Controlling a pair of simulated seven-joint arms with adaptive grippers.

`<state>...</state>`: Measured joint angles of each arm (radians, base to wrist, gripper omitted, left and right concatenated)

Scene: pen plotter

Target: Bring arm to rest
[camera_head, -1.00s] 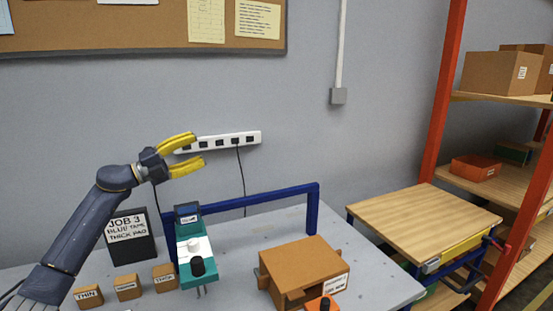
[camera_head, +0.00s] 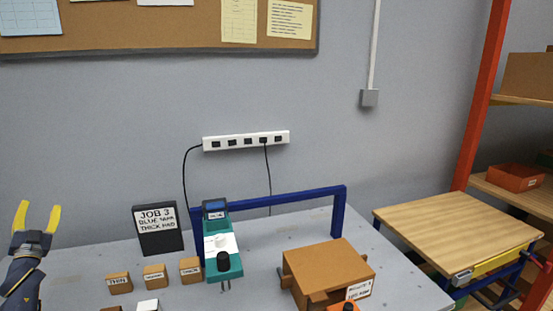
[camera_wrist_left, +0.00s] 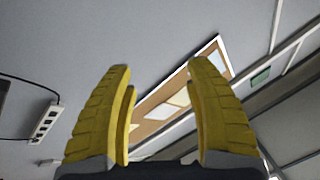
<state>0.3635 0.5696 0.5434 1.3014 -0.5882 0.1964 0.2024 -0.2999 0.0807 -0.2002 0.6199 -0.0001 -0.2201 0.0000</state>
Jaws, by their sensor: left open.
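My left gripper (camera_head: 37,218) is at the far left of the head view, with its two yellow fingers apart and pointing up. Nothing is between them. In the left wrist view the same yellow fingers (camera_wrist_left: 160,110) stand wide apart, with wall, board and ceiling behind them. The gripper is left of the job sign and clear of the things on the bench. My left forearm runs out of the picture at the lower left. My right gripper is in neither view.
On the grey bench (camera_head: 262,230) stand a black job sign (camera_head: 159,240), several small labelled blocks (camera_head: 154,275), a teal device (camera_head: 224,264) and a brown box (camera_head: 328,266). A blue frame (camera_head: 340,212) rises behind. A wooden-topped cart (camera_head: 460,222) and orange shelving (camera_head: 481,100) are at right.

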